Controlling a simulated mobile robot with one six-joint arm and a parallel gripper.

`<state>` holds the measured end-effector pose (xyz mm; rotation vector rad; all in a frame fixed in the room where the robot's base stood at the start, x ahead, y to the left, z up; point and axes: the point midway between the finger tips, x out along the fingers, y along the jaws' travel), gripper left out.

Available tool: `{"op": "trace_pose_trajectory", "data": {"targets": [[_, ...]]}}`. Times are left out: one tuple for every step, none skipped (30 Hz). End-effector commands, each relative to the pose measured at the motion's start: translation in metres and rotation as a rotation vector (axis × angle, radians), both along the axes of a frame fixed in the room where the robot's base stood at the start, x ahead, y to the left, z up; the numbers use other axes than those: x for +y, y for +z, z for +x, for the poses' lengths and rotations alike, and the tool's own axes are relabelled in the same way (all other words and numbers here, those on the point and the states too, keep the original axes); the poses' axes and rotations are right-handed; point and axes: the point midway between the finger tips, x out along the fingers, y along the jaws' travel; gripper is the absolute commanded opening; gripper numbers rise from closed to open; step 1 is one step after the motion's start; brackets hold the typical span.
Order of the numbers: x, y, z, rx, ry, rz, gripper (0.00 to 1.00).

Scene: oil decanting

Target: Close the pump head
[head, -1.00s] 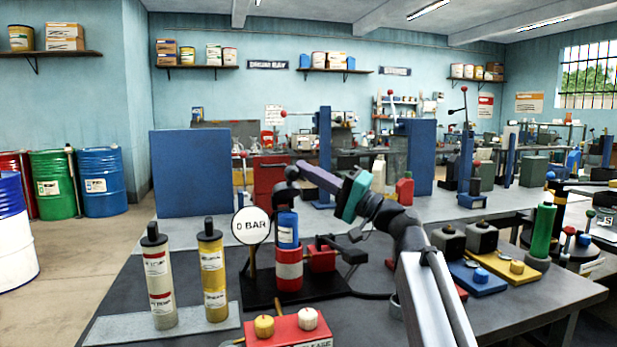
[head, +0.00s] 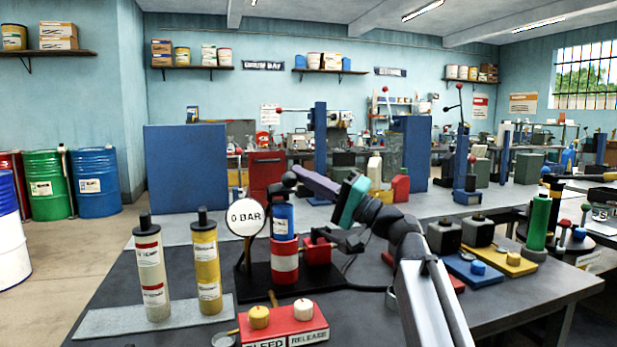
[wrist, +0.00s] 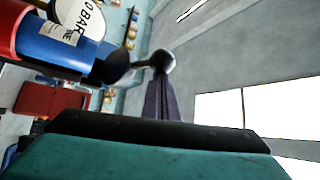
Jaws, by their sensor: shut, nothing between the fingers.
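The pump stands upright on the bench in the head view, with a blue cylinder (head: 283,222) above a red-and-white base (head: 284,262). Its black head (head: 280,192) tops the cylinder and carries a dark round knob (head: 289,180). In the wrist view the blue cylinder (wrist: 60,45), black head (wrist: 103,68) and knob (wrist: 162,60) lie at the upper left. My gripper (head: 297,172) is shut and empty, its purple fingers at the knob. In the wrist view my gripper (wrist: 161,80) ends just below the knob; contact is unclear.
A white "0 BAR" gauge (head: 246,217) stands left of the pump. A cream cylinder (head: 152,270) and a yellow cylinder (head: 207,262) stand on a grey plate (head: 100,322). A red bleed/release block (head: 290,326) is in front. Red clamp-like parts (head: 318,250) sit to the right.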

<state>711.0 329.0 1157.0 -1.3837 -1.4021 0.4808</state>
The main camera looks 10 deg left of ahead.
Motion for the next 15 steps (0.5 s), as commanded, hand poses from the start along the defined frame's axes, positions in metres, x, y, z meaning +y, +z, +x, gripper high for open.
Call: {"op": "trace_pose_trajectory", "data": {"targets": [[-0.0004,0.0001,0.0000,0.000,0.000,0.000,0.00],[-0.0006,0.0002,0.0002,0.000,-0.001,0.000,0.00],[-0.0008,0.0002,0.0003,0.000,-0.001,0.000,0.00],[-0.0010,0.0002,0.0004,-0.001,-0.001,0.000,0.00],[-0.0011,0.0002,0.0005,-0.001,-0.001,0.000,0.00],[-0.0011,0.0004,0.0006,0.000,-0.002,0.001,0.00],[-0.0012,0.0006,0.0009,0.000,-0.002,0.000,0.00],[-0.0013,0.0009,0.0013,0.000,-0.002,0.000,0.00],[-0.0014,0.0017,0.0018,0.000,-0.002,0.000,0.00],[-0.0014,0.0024,0.0025,0.000,-0.002,0.000,0.00],[-0.0015,0.0031,0.0032,0.000,-0.002,0.000,0.00],[-0.0017,0.0045,0.0043,0.000,-0.002,0.001,0.00],[-0.0018,0.0056,0.0054,0.000,-0.002,0.001,0.00],[-0.0020,0.0070,0.0065,0.000,-0.002,0.001,0.00],[-0.0022,0.0090,0.0082,-0.001,-0.001,0.000,0.00]]}}
